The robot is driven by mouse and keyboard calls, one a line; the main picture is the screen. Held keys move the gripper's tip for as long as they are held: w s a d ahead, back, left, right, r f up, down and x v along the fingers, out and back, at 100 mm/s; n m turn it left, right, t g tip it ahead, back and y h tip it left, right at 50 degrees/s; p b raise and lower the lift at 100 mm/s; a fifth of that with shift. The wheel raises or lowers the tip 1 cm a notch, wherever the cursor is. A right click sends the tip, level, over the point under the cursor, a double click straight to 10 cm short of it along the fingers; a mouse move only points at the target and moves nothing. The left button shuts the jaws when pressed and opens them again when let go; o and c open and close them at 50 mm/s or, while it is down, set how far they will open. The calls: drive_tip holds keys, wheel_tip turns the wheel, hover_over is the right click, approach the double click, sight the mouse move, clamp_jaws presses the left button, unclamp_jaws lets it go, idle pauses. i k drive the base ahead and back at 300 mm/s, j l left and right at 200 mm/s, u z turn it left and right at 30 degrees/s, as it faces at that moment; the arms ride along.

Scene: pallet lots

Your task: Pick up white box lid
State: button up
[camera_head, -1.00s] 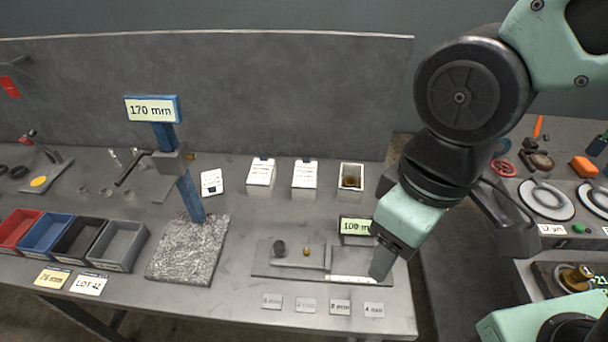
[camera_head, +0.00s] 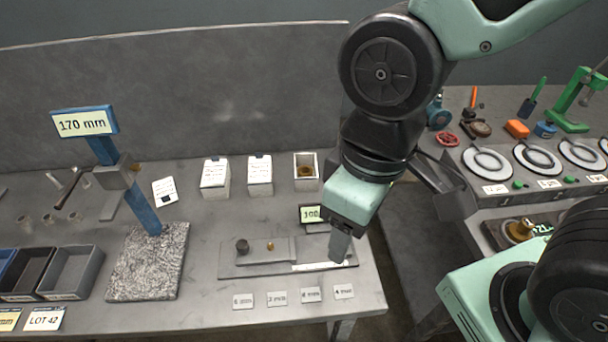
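A flat white lid (camera_head: 165,191) with printed text and a dark tab lies on the bench, left of the white boxes. Two white boxes, the left one (camera_head: 215,178) and the middle one (camera_head: 260,176), have similar printed tops and look closed. The right white box (camera_head: 306,171) is open, with a brass-coloured part inside. My gripper (camera_head: 340,248) points down at the right end of the flat grey gauge plate, well right of the loose lid. Its fingers are seen edge-on, so their opening is unclear. I see nothing held.
A blue stand with a 170 mm display (camera_head: 84,123) rises from a granite base (camera_head: 148,262) near the lid. A small display (camera_head: 311,214) is partly hidden by my gripper. Grey plate (camera_head: 232,268) holds small parts. Bins (camera_head: 71,272) stand at left; another bench is at right.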

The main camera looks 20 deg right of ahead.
sight(165, 192)
drive_tip(key=j, duration=0.55)
drive_tip(key=i+j, duration=0.15)
drive_tip(key=j, duration=0.4)
drive_tip(key=j+u, duration=0.1)
drive_tip(key=j, duration=0.45)
drive_tip(key=i+j, duration=0.15)
drive_tip(key=j, duration=0.9)
drive_tip(key=i+u, duration=0.05)
